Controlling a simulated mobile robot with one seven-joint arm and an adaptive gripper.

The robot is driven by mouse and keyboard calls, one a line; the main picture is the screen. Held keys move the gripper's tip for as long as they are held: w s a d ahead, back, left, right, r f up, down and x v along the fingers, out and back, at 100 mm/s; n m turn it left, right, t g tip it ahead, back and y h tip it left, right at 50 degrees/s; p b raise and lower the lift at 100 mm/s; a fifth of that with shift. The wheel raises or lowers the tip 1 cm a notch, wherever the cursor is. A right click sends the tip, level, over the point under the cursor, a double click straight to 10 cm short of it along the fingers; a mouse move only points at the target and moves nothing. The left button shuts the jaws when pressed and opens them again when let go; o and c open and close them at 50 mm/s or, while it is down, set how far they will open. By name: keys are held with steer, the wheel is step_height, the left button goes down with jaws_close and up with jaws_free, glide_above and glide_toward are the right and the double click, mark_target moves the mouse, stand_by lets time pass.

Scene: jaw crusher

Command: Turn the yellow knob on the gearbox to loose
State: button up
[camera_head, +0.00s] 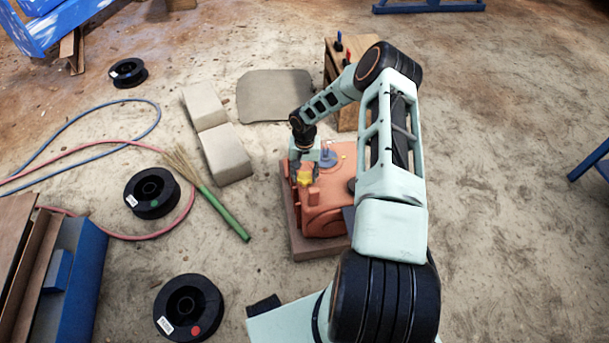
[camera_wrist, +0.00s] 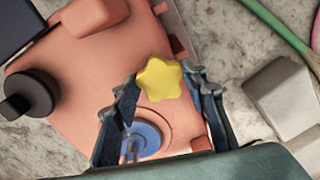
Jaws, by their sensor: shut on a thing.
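The orange gearbox (camera_head: 326,217) stands on a low brown base in front of me, partly hidden by my arm. Its yellow star-shaped knob (camera_head: 304,178) is at the gearbox's left side; in the wrist view the knob (camera_wrist: 160,79) shows its lobed top face. My gripper (camera_head: 304,172) reaches down over the knob. In the wrist view, my gripper's two dark fingers (camera_wrist: 158,90) stand on either side of the knob and are shut on it. A blue round part (camera_wrist: 142,138) on the gearbox shows between the fingers. Any pointer or marking for loose cannot be made out.
A black round cap (camera_wrist: 28,94) rises from the gearbox near the knob. A wooden stand (camera_head: 347,112) is behind the gearbox. A green-handled broom (camera_head: 222,208) and pale blocks (camera_head: 224,153) lie to the left.

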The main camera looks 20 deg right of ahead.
steer(key=shift+n, duration=0.3)
steer(key=n+b, duration=0.1)
steer(key=n, duration=0.2)
steer(key=shift+d+n+b, duration=0.1)
steer(key=shift+n+b, duration=0.25)
steer(key=shift+n, duration=0.05)
steer(key=n+b, duration=0.1)
steer(key=n, duration=0.9)
steer(key=shift+w+b, duration=0.1)
steer(key=shift+b, duration=0.25)
steer(key=n, duration=0.4)
steer(key=shift+n, duration=0.4)
steer(key=o, duration=1.2)
steer(key=shift+c, duration=0.2)
